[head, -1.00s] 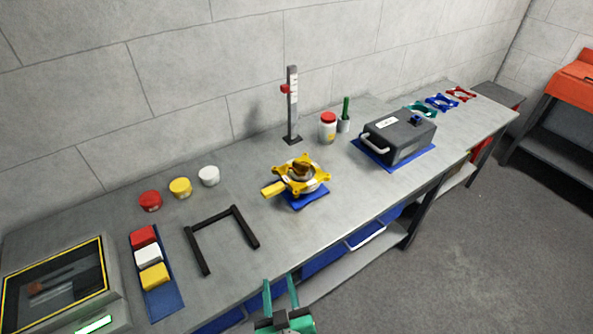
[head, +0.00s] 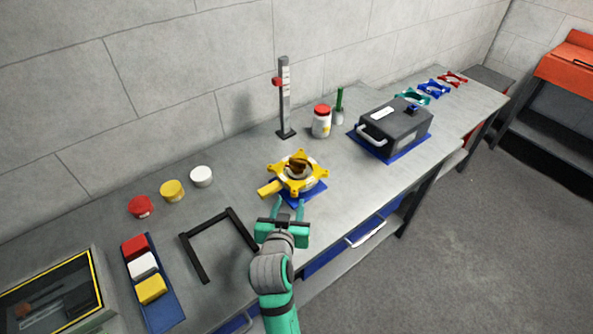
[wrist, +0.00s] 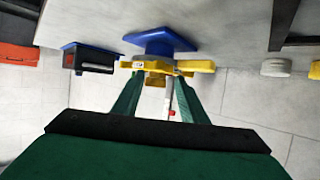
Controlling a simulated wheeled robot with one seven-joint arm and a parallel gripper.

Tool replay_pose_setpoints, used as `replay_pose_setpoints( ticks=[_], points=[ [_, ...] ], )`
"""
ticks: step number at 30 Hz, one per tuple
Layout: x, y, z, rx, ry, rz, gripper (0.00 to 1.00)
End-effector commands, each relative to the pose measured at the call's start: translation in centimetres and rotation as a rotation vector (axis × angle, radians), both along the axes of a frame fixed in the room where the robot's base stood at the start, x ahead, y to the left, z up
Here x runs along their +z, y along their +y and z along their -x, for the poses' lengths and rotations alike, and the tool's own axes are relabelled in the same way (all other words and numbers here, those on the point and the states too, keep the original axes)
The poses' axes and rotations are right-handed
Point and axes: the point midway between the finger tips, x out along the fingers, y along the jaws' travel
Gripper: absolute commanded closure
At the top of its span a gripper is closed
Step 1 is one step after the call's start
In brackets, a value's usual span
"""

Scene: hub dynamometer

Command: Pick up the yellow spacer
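A yellow four-armed ring, which looks like the yellow spacer (head: 318,170), sits around a hub with a brown and pale centre on a blue pad (head: 287,199). A yellow bar (head: 269,188) sticks out from its left side. My gripper (head: 289,206) is open and empty, with its teal fingers pointing at the front of the hub. In the wrist view, the yellow ring (wrist: 150,66) and blue pad (wrist: 165,42) appear upside down, just beyond the spread fingertips (wrist: 158,80). I see no clear contact.
A black U-shaped frame (head: 197,262) lies left of my gripper. A tray (head: 165,315) of coloured blocks and several round caps (head: 172,190) are further left. A gauge post (head: 285,100), bottle (head: 321,122) and grey case (head: 400,130) stand behind and right.

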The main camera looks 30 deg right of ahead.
Motion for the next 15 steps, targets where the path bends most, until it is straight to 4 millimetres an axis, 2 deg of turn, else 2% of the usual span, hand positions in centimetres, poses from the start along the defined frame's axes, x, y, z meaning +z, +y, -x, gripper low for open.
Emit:
replay_pose_setpoints(
  ticks=[9, 15],
  points=[
    [-0.9, -1.6, -1.7, -0.001, 0.0, 0.0, 0.61],
    [-1.7, -3.2, -3.8, 0.004, -0.001, -0.001, 0.61]
  ],
)
